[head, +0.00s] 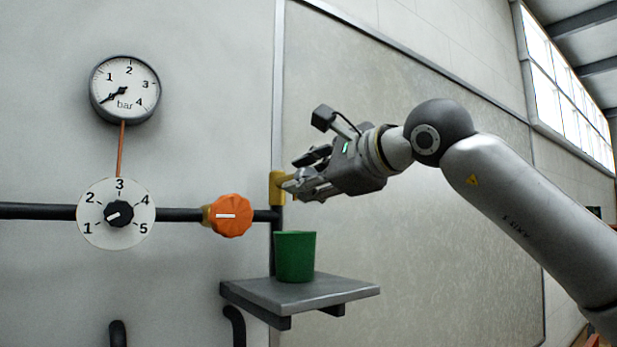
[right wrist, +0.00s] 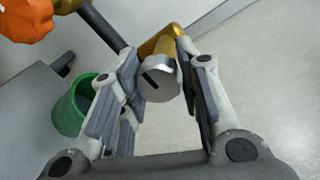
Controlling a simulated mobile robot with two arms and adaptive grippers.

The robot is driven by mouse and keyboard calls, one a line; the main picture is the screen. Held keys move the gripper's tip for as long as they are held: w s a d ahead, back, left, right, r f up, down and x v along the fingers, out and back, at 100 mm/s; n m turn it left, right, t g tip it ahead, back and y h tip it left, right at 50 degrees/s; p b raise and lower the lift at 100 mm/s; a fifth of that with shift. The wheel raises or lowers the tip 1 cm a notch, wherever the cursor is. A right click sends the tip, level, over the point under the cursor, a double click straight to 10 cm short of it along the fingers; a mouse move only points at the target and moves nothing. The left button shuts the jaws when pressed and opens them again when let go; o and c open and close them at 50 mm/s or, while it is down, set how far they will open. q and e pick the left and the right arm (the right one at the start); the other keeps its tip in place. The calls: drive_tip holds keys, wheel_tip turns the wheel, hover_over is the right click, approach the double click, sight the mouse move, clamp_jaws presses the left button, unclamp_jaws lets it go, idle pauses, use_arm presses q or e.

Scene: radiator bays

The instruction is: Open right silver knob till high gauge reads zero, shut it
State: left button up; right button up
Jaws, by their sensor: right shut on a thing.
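The round bar gauge (head: 125,88) hangs high on the wall at left. Its needle points to the lower left, before the 1; no zero label can be read. My right gripper (head: 290,186) is at the brass fitting (head: 276,188) at the pipe's right end. In the right wrist view its fingers (right wrist: 160,78) are shut on the silver knob (right wrist: 157,84), which has a dark slot on its face, slanting slightly. The gripper hides the knob in the head view. My left gripper is not in view.
A green cup (head: 295,257) stands on a small grey shelf (head: 340,289) below the fitting. An orange knob (head: 229,216) with a level white mark sits left of it. Further left, a black knob on a numbered dial (head: 119,238) points towards 1.

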idle(0.3)
drive_tip(key=o, duration=1)
drive_tip(key=shift+s+r, duration=0.1)
drive_tip(key=shift+s, duration=0.05)
drive_tip(key=v, duration=1.2)
